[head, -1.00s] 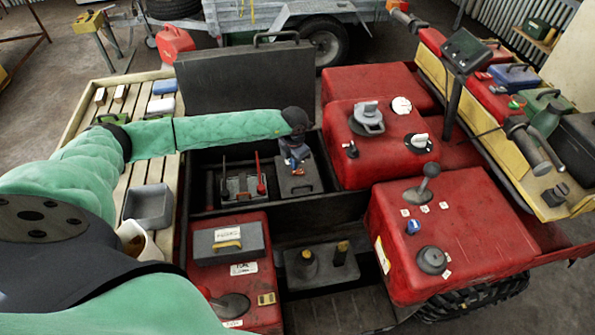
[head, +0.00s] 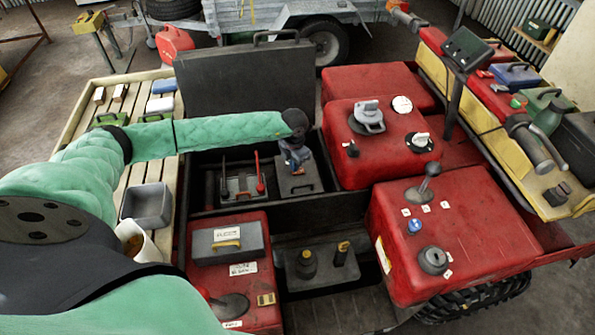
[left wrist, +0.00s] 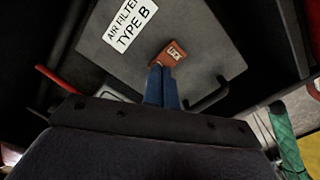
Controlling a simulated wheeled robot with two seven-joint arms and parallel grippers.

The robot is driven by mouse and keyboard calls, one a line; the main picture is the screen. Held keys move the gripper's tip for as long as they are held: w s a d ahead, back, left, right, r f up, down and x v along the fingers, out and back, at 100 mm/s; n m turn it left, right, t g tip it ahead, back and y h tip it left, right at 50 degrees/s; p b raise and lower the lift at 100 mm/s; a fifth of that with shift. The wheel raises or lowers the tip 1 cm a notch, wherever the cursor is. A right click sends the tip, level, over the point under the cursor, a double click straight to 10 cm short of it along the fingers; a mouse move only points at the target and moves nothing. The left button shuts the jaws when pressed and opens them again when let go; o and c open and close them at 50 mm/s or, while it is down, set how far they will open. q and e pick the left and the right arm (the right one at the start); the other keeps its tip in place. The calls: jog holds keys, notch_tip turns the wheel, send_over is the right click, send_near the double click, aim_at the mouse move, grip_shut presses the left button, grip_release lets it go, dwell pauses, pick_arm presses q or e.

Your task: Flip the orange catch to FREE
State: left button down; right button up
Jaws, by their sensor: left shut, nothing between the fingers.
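The orange catch (left wrist: 171,54) sits on the grey lid of a box labelled "AIR FILTER TYPE B" (left wrist: 195,25), with small lettering too blurred to read. In the head view the box (head: 300,186) stands in the open dark compartment. My left gripper (head: 296,165) reaches down over this box. Its blue fingers (left wrist: 163,84) are shut and empty, with the tips right at the near edge of the catch in the left wrist view. I cannot tell if they touch it. My right gripper is not in view.
A raised black lid (head: 243,82) stands behind the compartment. A carrier with red handles (head: 240,185) is left of the box. Red panels with knobs (head: 440,235) rise to the right. A grey case (head: 228,240) lies in front. A dark handle (left wrist: 210,95) is beside the fingers.

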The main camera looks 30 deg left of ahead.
pick_arm(q)
jog(key=shift+f+b, duration=0.3)
jog(key=shift+f, duration=0.05)
jog(key=shift+s+r, duration=0.1)
dwell(0.3)
jog(key=shift+r+p, duration=1.1)
jog(key=shift+r, duration=2.3)
